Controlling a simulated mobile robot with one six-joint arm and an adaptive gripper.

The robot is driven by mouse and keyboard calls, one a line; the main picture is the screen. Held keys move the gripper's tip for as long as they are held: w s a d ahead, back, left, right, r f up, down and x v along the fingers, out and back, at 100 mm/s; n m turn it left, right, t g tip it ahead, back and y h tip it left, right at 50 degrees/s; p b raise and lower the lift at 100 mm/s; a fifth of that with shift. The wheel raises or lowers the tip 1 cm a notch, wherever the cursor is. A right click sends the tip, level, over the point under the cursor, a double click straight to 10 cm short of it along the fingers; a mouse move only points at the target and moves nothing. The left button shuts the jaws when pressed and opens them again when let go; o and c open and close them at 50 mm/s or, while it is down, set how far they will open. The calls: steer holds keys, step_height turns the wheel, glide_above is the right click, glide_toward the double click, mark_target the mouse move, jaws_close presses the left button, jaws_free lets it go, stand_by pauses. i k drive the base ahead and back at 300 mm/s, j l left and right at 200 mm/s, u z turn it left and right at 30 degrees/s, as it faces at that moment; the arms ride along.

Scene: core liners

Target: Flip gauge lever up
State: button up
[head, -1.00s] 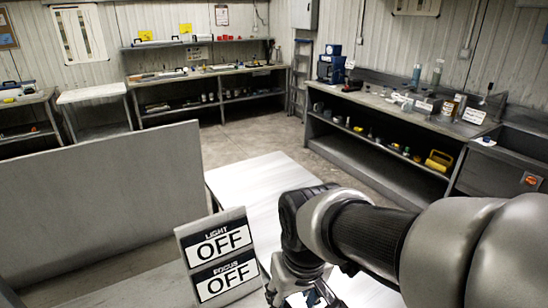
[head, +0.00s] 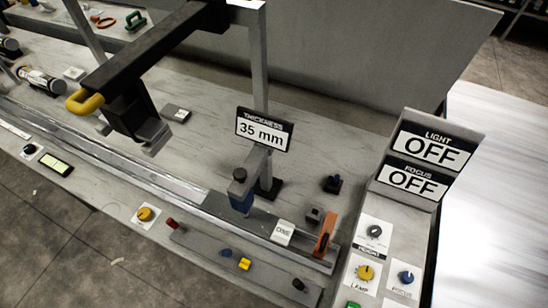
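A thickness gauge (head: 241,186) with a grey head and a blue lower part stands over the long rail in the head view. Its display (head: 263,130) reads 35 mm. An orange upright piece (head: 324,234) stands at the right end of the rail. A small black knob or lever (head: 333,184) sits on the bench behind it. I cannot tell which of these parts is the gauge lever, or how it is set.
A control panel (head: 349,272) with knobs stands at right, below signs reading LIGHT OFF (head: 431,150) and FOCUS OFF (head: 413,179). Floor (head: 95,250) is open at lower left.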

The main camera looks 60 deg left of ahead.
mark_target(225, 252)
steer(key=u, duration=0.4)
steer(key=k+j+u, duration=0.1)
steer(key=u, duration=0.75)
steer(key=j+u, duration=0.1)
steer(key=u, duration=0.35)
steer(key=j+u, duration=0.1)
steer(key=u, duration=0.3)
steer(key=j+u, duration=0.1)
steer(key=u, duration=0.35)
steer(key=k, duration=0.05)
